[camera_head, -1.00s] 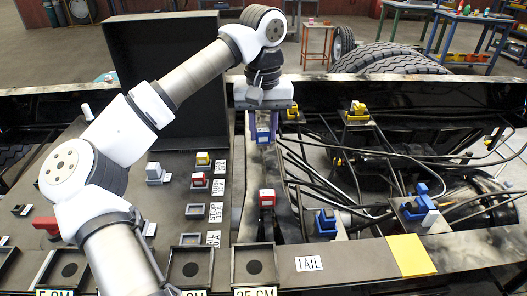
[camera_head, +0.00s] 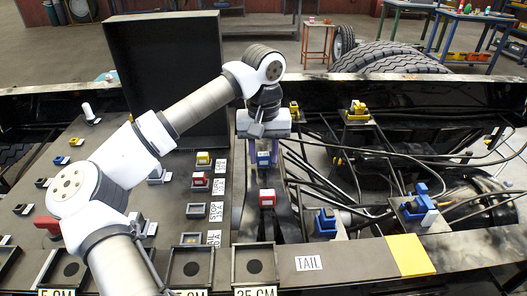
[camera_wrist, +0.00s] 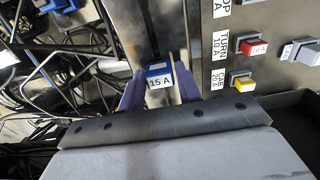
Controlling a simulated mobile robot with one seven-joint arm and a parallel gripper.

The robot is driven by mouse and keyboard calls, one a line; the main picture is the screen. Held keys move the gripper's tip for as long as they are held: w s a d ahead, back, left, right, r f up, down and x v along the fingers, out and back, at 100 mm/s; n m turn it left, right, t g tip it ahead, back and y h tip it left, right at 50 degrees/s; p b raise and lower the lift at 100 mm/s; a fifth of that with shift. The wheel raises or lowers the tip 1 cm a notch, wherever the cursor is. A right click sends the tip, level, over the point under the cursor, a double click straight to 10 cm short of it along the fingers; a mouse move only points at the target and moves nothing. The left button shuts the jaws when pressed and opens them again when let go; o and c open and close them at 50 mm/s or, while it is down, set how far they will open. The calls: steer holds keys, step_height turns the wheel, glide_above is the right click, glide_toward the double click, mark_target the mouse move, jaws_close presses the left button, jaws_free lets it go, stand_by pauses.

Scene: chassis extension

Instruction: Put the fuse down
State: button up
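The fuse is a small blue block with a white "15 A" label. It shows between the purple fingertips of my gripper (camera_wrist: 158,88) in the wrist view, where I see the blue fuse (camera_wrist: 158,76). In the head view my gripper (camera_head: 264,155) points down over the dark rail, and the blue fuse (camera_head: 263,159) hangs at its tips. My gripper is shut on the fuse. A red fuse (camera_head: 267,198) with a white front stands on the rail, nearer the camera and below my gripper. I cannot tell the fuse's exact height above the rail.
The panel at the left carries labelled slots with a red fuse (camera_head: 200,181) and a yellow fuse (camera_head: 203,159). A dark upright lid (camera_head: 165,70) stands behind it. Cables and blue connectors (camera_head: 327,222) lie to the right. Open square trays (camera_head: 255,266) line the front edge.

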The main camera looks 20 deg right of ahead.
mark_target(264, 155)
steer(key=shift+o, duration=1.4)
steer(key=shift+r, duration=0.15)
step_height(264, 155, up, 12)
